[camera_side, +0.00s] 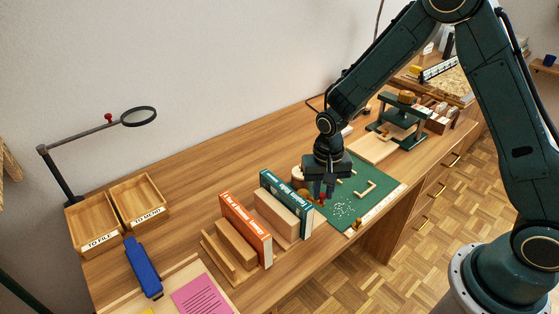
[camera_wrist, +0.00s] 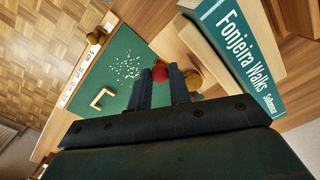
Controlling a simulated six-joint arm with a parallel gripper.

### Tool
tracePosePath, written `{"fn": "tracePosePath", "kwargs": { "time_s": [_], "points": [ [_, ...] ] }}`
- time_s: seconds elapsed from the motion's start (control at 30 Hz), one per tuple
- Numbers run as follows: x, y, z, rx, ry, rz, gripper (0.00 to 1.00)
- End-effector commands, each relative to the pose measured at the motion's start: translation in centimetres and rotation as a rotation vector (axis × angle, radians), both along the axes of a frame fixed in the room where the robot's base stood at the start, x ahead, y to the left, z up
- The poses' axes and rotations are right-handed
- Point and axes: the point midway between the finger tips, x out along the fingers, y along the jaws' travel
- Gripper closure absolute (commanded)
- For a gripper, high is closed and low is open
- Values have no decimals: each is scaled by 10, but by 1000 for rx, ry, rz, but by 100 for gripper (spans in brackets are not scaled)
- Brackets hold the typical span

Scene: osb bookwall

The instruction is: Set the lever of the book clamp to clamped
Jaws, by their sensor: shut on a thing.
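My gripper (camera_side: 323,193) points down at the near-left edge of the green mat, right beside the teal book (camera_side: 286,204). In the wrist view its fingers (camera_wrist: 160,77) are closed around a red knob (camera_wrist: 160,73), which looks like the lever's end. A little red (camera_side: 322,203) shows under the fingers in the side view. A brass knob (camera_wrist: 194,79) sits just right of the fingers in the wrist view. The book clamp appears to be the wooden piece (camera_wrist: 205,50) beside the teal book. The lever's arm is mostly hidden, so I cannot tell its setting.
An orange book (camera_side: 245,229) and wooden blocks stand left of the teal book. The green mat (camera_side: 350,212) holds pale crumbs and a small wooden corner piece (camera_side: 365,189). Wooden trays (camera_side: 140,198), a blue stapler-like object (camera_side: 143,267) and a magnifier (camera_side: 139,116) are further left.

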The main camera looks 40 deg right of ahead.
Motion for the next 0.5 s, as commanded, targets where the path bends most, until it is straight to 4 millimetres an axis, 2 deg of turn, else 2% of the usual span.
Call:
{"fn": "tracePosePath", "kwargs": {
  "time_s": [0.5],
  "points": [
    [13, -25, 1, -1, -3, 463, 100]
  ]
}}
